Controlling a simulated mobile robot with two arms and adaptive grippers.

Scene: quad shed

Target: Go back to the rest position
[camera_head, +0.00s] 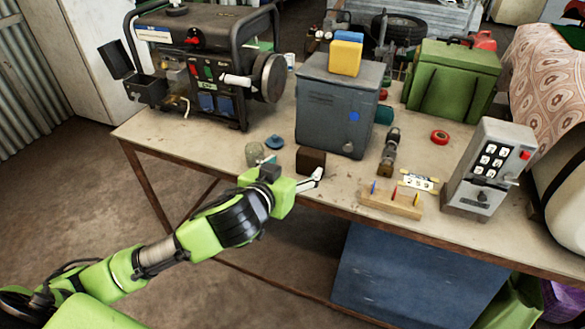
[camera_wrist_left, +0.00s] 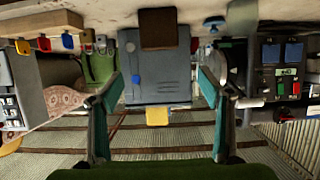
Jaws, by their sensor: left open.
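My left gripper (camera_head: 292,174) is open at the front edge of the workbench (camera_head: 232,146), with its arm reaching in from the lower left. A small dark brown block (camera_head: 311,159) stands just beyond it on the bench. The wrist view is upside down. There the two fingers of the left gripper (camera_wrist_left: 160,82) are spread wide with nothing between their tips, and the brown block (camera_wrist_left: 158,28) shows ahead of the gap. My right gripper is in neither view.
A grey metal box (camera_head: 338,105) with a yellow and blue block (camera_head: 346,55) on top stands behind. A generator (camera_head: 205,65) is at left, a keypad box (camera_head: 489,165) at right. A wooden peg rack (camera_head: 391,201) sits near the front edge. A glass jar (camera_head: 254,153) is close by.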

